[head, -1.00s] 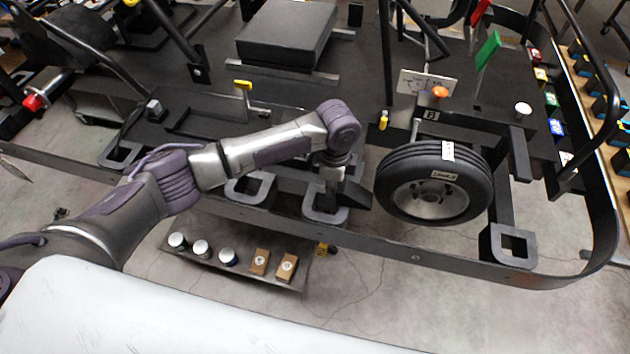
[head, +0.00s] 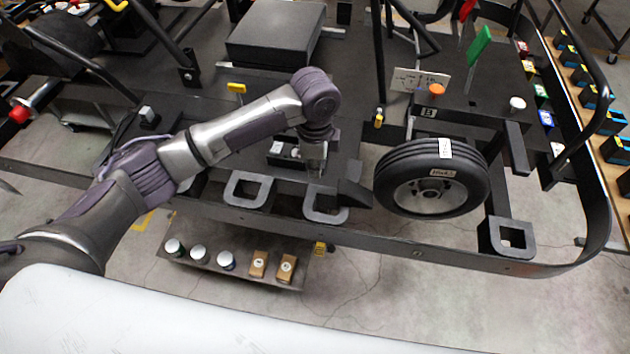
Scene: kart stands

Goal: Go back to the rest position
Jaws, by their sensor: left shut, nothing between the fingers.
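My left arm comes in from the left and reaches over the near edge of the kart stand. My left gripper (head: 316,166) hangs below the purple wrist, pointing down over the black kart deck, left of the wheel. It is shut and empty. Its fingertips are small and partly hard to make out against the dark deck. My right gripper is not in the view.
A black wheel (head: 432,178) stands right of the gripper. The stand's dark rail (head: 400,247) runs along the front, with square brackets (head: 247,190) behind it. A low shelf (head: 240,272) holds several cans and two boxes. A black seat block (head: 276,32) lies behind.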

